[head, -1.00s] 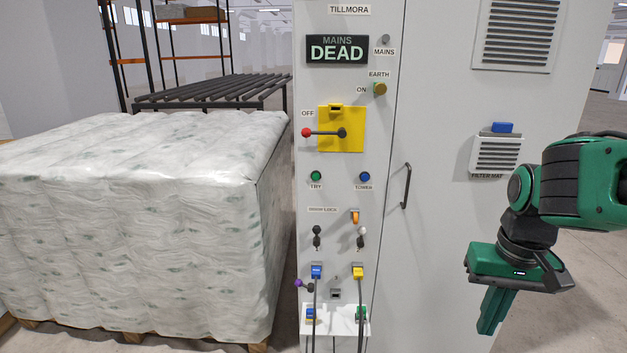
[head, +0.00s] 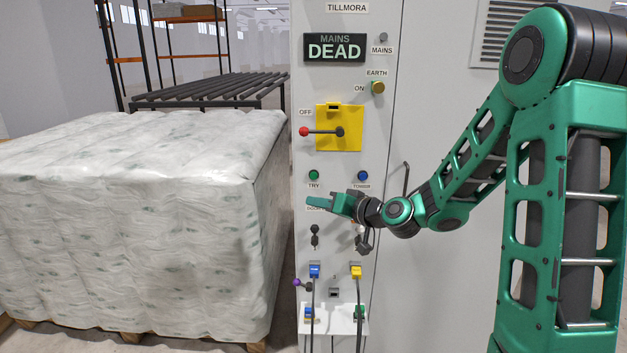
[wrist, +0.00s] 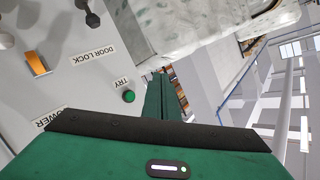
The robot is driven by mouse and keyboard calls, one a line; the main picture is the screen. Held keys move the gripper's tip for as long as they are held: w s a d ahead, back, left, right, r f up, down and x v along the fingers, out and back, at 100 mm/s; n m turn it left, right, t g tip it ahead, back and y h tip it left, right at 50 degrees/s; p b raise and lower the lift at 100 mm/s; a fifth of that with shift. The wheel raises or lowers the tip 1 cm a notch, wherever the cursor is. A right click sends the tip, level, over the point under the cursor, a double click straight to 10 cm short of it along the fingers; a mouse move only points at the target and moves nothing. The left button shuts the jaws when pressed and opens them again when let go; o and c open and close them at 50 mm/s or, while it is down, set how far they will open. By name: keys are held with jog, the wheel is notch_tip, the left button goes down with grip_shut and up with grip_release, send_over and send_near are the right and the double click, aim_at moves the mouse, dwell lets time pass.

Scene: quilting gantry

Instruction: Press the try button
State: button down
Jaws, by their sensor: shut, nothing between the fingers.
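The try button is a round green button (head: 314,175) on the grey cabinet front, above its TRY label. It also shows in the wrist view as a green button (wrist: 129,96), beside the TRY label and close to my fingers. My gripper (head: 311,202) is shut and empty. In the head view its fingertips appear just below the TRY label, partly covering the DOOR LOCK label. In the wrist view the shut fingers (wrist: 163,84) appear to the right of the button, with a visible gap. I cannot tell how far the tips are from the panel.
A blue button (head: 363,176) marked TOWER is right of the try button. Above is a yellow switch plate (head: 350,142) with a red-knobbed handle at OFF. The display (head: 334,48) reads MAINS DEAD. Plugs and cables (head: 314,271) are below. A wrapped pallet load (head: 130,220) stands left.

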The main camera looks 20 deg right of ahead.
aim_at(314, 175)
jog(key=shift+w+d+r+m+t, duration=0.15)
jog(key=shift+w+r+m+t, duration=0.35)
jog(key=shift+w+r+t, duration=0.15)
jog(key=shift+w, duration=0.1)
jog(key=w+d, duration=0.2)
jog(key=w, duration=0.6)
jog(key=shift+d, duration=0.35)
jog(key=shift+w, duration=0.25)
dwell(1.5)
jog(key=shift+w+d, duration=0.15)
jog(key=shift+w, duration=0.1)
jog(key=shift+w+d, duration=0.15)
jog(key=shift+w, duration=0.25)
dwell(0.9)
jog(key=shift+s, duration=0.1)
jog(key=shift+s+a, duration=0.25)
jog(key=shift+s, duration=0.5)
